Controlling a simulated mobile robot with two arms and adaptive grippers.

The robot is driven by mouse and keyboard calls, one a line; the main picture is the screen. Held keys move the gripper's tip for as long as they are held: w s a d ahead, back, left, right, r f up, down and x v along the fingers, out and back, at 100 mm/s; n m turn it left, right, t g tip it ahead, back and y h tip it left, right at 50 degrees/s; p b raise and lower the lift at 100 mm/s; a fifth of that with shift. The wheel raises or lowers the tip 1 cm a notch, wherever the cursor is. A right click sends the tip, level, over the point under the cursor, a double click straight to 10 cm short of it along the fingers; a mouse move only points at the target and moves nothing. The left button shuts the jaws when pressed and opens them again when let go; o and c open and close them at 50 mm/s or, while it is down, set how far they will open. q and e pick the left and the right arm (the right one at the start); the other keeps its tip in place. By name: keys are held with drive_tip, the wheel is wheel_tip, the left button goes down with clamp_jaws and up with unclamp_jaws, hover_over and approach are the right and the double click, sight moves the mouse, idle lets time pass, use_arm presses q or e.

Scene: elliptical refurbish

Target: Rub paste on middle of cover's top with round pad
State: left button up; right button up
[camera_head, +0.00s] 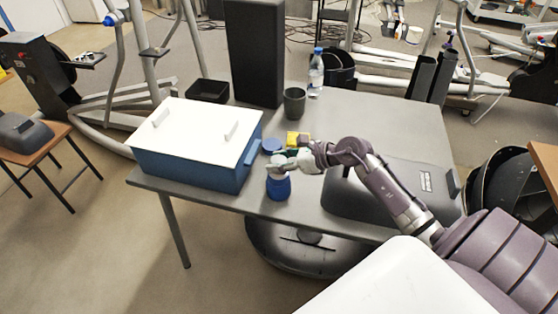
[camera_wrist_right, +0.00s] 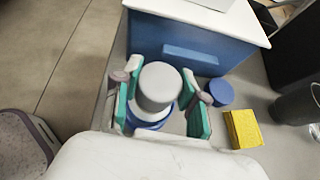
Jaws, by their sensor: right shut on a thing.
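My right gripper (camera_head: 283,165) is shut on a grey round pad (camera_wrist_right: 157,85), with its green-lined fingers on both sides of it. The pad is right over a blue jar (camera_head: 278,188) near the table's front edge; the jar also shows below the pad in the right wrist view (camera_wrist_right: 150,120). I cannot tell whether the pad touches the paste inside; the jar's mouth is hidden. The dark cover (camera_head: 365,191) lies on the table at the right, partly behind my right arm. My left gripper is not in view.
A blue lid (camera_head: 272,145) and a yellow sponge (camera_head: 297,139) lie behind the jar. A blue box with a white top (camera_head: 196,130) stands at the left. A dark cup (camera_head: 294,103), a bottle (camera_head: 316,74) and a tall black box (camera_head: 254,52) stand at the back.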

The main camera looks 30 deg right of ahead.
sight(279, 159)
drive_tip(key=shift+f+b, duration=0.3)
drive_tip(key=shift+f, duration=0.15)
idle(1.1)
drive_tip(key=shift+r+p, duration=2.7)
drive_tip(key=shift+r, duration=0.9)
